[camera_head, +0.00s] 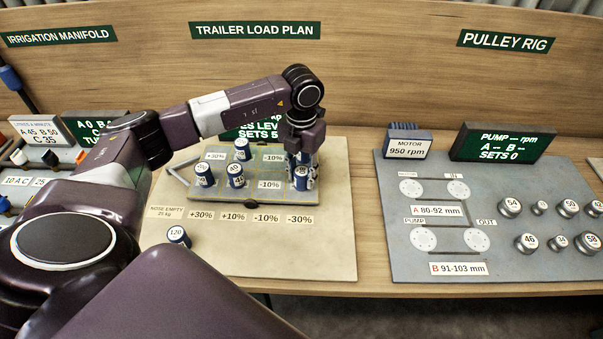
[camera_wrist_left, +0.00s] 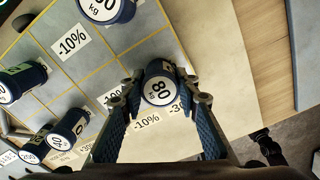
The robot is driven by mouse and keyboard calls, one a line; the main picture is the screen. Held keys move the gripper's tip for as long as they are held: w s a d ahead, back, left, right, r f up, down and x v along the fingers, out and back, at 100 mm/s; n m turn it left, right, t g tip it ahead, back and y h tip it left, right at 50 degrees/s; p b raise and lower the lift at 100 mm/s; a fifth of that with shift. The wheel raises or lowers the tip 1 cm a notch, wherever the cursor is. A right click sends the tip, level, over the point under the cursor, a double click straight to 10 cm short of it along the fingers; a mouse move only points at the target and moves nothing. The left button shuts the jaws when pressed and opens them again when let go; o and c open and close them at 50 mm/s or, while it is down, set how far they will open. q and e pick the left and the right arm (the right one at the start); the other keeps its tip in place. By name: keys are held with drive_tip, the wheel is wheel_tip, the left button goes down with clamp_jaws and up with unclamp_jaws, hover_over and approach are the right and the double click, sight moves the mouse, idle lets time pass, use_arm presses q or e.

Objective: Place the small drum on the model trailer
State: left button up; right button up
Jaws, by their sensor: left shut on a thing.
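My left gripper (camera_head: 304,182) points down at the right end of the model trailer (camera_head: 268,197), a grey deck with yellow grid lines. It is shut on a blue drum (camera_head: 300,172) with a white top. In the left wrist view this drum (camera_wrist_left: 160,86) reads 80 and sits between the fingertips (camera_wrist_left: 163,97), over the deck's edge near the -30% label. I cannot tell whether it touches the deck. Other blue drums stand on the trailer: one at the back (camera_head: 242,149), two at the left (camera_head: 204,175) and centre (camera_head: 235,176). My right gripper is not in view.
A drum marked 120 (camera_head: 178,236) stands on the pale board (camera_head: 300,255) in front of the trailer. The board's front right is clear.

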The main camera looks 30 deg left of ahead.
sight(301, 171)
use_arm(q)
drive_tip(key=o, duration=1.2)
drive_tip(key=shift+r, duration=0.35)
wheel_tip(301, 171, up, 11)
drive_tip(key=b, duration=0.3)
drive_tip(key=shift+f, duration=0.15)
drive_tip(key=shift+r, duration=0.45)
